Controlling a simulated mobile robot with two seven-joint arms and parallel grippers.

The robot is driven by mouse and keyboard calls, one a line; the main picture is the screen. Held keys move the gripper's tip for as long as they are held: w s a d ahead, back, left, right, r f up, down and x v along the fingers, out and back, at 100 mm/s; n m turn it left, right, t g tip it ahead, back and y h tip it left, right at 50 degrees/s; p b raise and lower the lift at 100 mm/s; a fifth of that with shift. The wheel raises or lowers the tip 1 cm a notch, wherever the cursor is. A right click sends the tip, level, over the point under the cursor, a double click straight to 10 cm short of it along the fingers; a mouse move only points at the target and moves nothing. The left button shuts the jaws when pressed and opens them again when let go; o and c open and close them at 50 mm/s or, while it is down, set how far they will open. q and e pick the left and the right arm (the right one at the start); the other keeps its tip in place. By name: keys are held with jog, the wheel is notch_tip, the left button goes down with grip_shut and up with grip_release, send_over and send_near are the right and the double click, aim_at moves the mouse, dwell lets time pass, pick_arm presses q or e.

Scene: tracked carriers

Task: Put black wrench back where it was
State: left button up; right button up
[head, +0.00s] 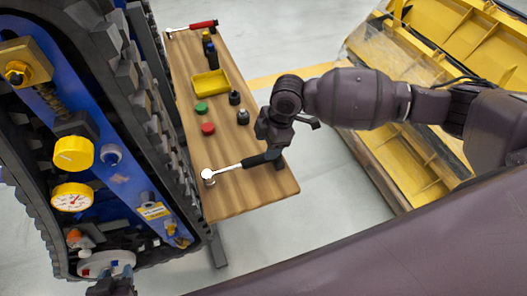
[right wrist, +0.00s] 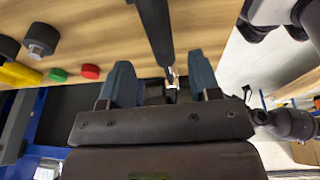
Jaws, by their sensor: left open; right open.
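The black wrench (head: 226,168), with a silver head and shaft and a black handle, lies across the near end of the wooden table. My right gripper (head: 272,142) is above the handle end and partly hides it. In the right wrist view the black handle (right wrist: 156,30) points in between the two blue-grey fingertips of my right gripper (right wrist: 163,82), which stand apart with a gap on each side. My left gripper (head: 110,286) is at the bottom left edge, only partly in view, beside the tracked carrier. A red-handled wrench (head: 193,27) lies at the far end of the table.
On the table (head: 240,200) stand a yellow tray (head: 211,83), a green cap (head: 201,107), a red cap (head: 208,128), dark bolts (head: 242,117) and small bottles (head: 211,55). The tracked carrier (head: 130,90) borders its left side. Yellow machinery (head: 450,40) stands at the right.

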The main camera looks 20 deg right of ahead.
jog(key=shift+v, duration=3)
jog(key=shift+a, duration=0.1)
